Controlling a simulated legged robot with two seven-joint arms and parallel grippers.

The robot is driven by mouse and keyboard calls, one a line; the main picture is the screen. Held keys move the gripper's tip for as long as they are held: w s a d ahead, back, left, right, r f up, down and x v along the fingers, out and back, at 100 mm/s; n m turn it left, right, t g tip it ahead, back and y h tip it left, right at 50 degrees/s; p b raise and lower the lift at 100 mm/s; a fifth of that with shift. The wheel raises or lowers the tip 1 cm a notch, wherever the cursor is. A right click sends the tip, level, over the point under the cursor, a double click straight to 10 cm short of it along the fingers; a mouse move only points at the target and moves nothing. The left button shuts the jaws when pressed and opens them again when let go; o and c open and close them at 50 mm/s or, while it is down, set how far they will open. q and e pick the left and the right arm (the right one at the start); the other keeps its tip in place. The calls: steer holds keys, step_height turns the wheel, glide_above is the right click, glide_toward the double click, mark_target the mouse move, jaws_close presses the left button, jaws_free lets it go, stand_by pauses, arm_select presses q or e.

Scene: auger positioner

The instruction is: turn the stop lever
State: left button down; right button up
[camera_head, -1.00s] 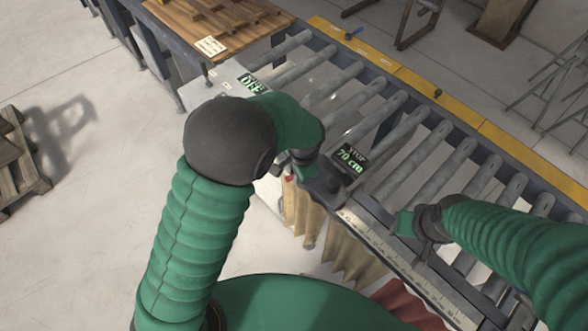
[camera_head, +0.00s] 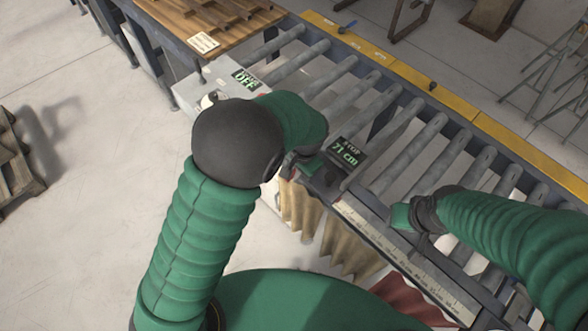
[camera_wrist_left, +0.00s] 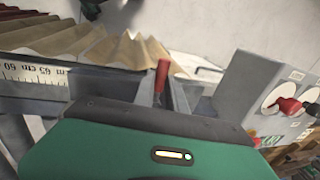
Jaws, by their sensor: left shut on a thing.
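The stop carriage (camera_head: 318,178) sits on the ruler rail, with a display (camera_head: 346,152) beside it reading "STOP 71 cm". My left gripper (camera_head: 292,164) is at the carriage and largely hidden by its own wrist in the head view. In the left wrist view a lever with a red tip (camera_wrist_left: 161,74) stands between the grey fingers of my left gripper (camera_wrist_left: 163,92), which is shut on it. My right gripper (camera_head: 410,216) hangs over the rollers near the ruler, apart from the carriage. Its fingers do not show clearly.
A roller conveyor (camera_head: 393,118) with a yellow far rail (camera_head: 420,80) runs diagonally. Tan bellows (camera_head: 345,250) hang under the ruler (camera_head: 400,252). A grey box with red knobs (camera_wrist_left: 286,106) stands right in the wrist view. A wooden table (camera_head: 187,30) is at upper left.

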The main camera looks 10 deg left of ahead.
arm_select(q)
steer(key=c, duration=1.7)
jaws_free()
steer(key=shift+d, duration=0.1)
steer(key=o, duration=0.3)
steer(key=shift+w+f, duration=0.1)
steer(key=shift+w, duration=0.05)
steer(key=shift+o, duration=0.2)
steer(key=shift+d, duration=0.1)
step_height(320, 180, up, 16)
steer(key=s+d+b, duration=0.1)
steer(key=d+b, duration=0.1)
steer(key=shift+s+d+r, duration=0.2)
steer(key=shift+s+d, duration=0.15)
steer(key=shift+d, duration=0.05)
